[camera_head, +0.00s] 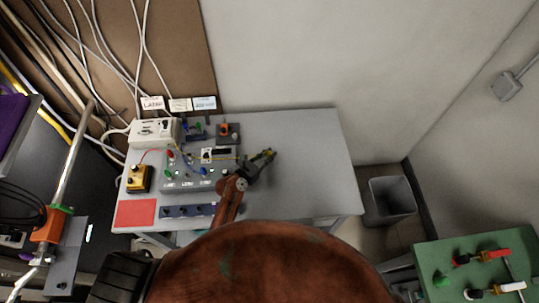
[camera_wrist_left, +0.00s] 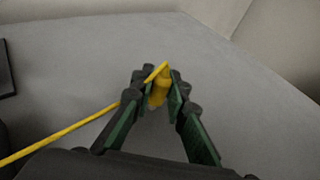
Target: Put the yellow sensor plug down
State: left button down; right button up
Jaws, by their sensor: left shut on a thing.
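The yellow sensor plug (camera_wrist_left: 158,92) is between the fingertips of my left gripper (camera_wrist_left: 160,98) in the left wrist view, and the fingers are shut on it. Its yellow cable (camera_wrist_left: 62,133) runs off to the lower left. In the head view my left gripper (camera_head: 262,163) is over the right-middle part of the grey table (camera_head: 310,160), and the plug there is small and hard to make out. The wrist view has bare grey tabletop around the fingers. I cannot tell whether the plug touches the table. My right gripper does not show.
A grey panel with coloured plugs (camera_head: 190,178) stands left of the gripper. A yellow box (camera_head: 139,178), a white device (camera_head: 153,131), a red mat (camera_head: 135,213) and a dark socket strip (camera_head: 187,211) lie further left. The table's right side is clear. A bin (camera_head: 390,199) stands beyond it.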

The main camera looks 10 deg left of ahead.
pick_arm(q)
jog(key=c, duration=1.9)
grip_release()
jog(key=shift+f, duration=0.15)
